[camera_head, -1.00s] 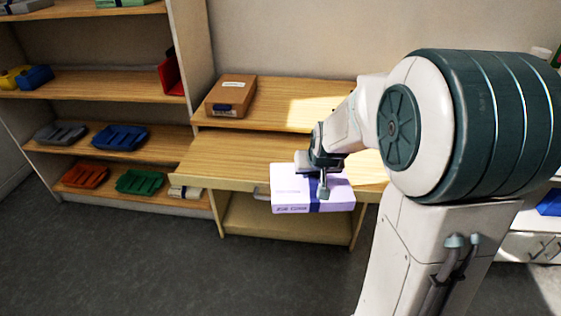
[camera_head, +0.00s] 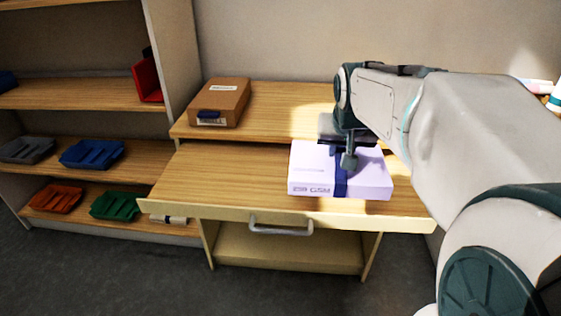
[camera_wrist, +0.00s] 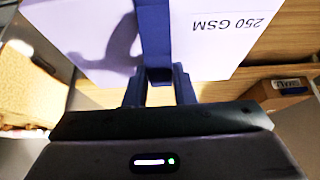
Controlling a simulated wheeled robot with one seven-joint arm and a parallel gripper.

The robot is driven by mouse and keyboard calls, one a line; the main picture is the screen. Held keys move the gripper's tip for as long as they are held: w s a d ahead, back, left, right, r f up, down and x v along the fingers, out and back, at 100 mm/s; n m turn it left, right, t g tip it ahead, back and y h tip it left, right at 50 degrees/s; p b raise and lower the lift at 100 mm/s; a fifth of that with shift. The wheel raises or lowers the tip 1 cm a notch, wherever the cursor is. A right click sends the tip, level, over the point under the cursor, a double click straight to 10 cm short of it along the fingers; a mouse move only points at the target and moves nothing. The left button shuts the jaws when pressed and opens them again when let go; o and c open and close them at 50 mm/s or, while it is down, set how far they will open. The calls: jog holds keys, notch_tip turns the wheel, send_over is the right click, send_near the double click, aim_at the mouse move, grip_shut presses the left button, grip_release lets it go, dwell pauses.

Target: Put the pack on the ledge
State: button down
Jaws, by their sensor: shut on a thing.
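The pack (camera_head: 305,172) is a pale lilac box with a dark blue band around it. My gripper (camera_head: 347,160) is shut on the band at its top. In the head view the pack appears over the right part of the desk's lower top; I cannot tell whether it touches. In the wrist view the pack (camera_wrist: 215,45) fills the upper middle, with "250 GSM" printed on it, and the fingers (camera_wrist: 160,85) meet at the blue band. The ledge (camera_head: 270,100) is the raised wooden shelf along the back of the desk. Its right part is behind my arm.
A brown box (camera_head: 222,103) with a blue tab sits on the ledge's left end. The ledge's middle is bare. The lower desk top (camera_head: 215,180) is clear left of the pack; a drawer handle (camera_head: 280,228) is in front. Shelves with coloured trays (camera_head: 92,153) stand left.

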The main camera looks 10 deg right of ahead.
jog(key=shift+w+d+f+b, duration=0.25)
jog(key=shift+w+d+f, duration=1)
jog(key=shift+w+f, duration=0.4)
jog(key=shift+w+d+f+b, duration=0.25)
jog(key=shift+w+d+f, duration=1.05)
jog(key=shift+f, duration=0.6)
jog(key=shift+w+d+f+b, duration=0.25)
jog(key=shift+w+d+f, duration=0.95)
jog(key=shift+w+f, duration=0.45)
jog(key=shift+s+f, duration=0.15)
jog(key=shift+f, duration=0.15)
jog(key=c, duration=1.2)
grip_release()
